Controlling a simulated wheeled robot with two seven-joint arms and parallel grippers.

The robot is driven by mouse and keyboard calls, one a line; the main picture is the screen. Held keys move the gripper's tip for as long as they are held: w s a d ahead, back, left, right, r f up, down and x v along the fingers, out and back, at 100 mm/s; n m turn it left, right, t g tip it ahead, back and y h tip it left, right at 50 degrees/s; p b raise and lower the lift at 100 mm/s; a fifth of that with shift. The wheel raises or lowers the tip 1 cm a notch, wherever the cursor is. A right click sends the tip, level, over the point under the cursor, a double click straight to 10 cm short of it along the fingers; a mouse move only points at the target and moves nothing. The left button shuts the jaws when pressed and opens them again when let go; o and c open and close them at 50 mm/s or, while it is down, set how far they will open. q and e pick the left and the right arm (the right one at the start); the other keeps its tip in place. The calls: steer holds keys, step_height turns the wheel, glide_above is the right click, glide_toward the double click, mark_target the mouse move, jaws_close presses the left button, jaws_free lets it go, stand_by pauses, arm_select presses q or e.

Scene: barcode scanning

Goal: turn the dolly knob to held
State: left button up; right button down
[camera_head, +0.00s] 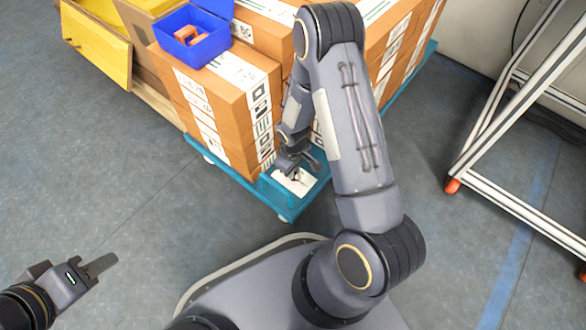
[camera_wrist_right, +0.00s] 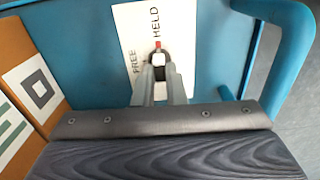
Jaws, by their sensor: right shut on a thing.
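The blue-green dolly (camera_head: 286,204) carries stacked cartons. A white label plate (camera_head: 304,185) lies on its near corner. In the right wrist view the plate (camera_wrist_right: 126,22) reads FREE and HELD. In the head view the right gripper (camera_head: 297,165) reaches down over the plate and hides the knob. My left gripper (camera_head: 92,268) is at the lower left, away from the dolly; its jaw opening is unclear.
Cartons (camera_head: 225,110) stand close beside the right gripper. A blue bin (camera_head: 205,45) with an orange item sits on top. A blue rail (camera_wrist_right: 290,60) rises right of the plate. A metal frame (camera_head: 490,190) stands at the right. Floor at the left is clear.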

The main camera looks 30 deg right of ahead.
steer(key=c, duration=1.5)
jaws_free()
steer(key=shift+r, duration=0.1)
step_height(320, 180, up, 8)
steer(key=p, duration=0.4)
steer(key=shift+f, duration=0.2)
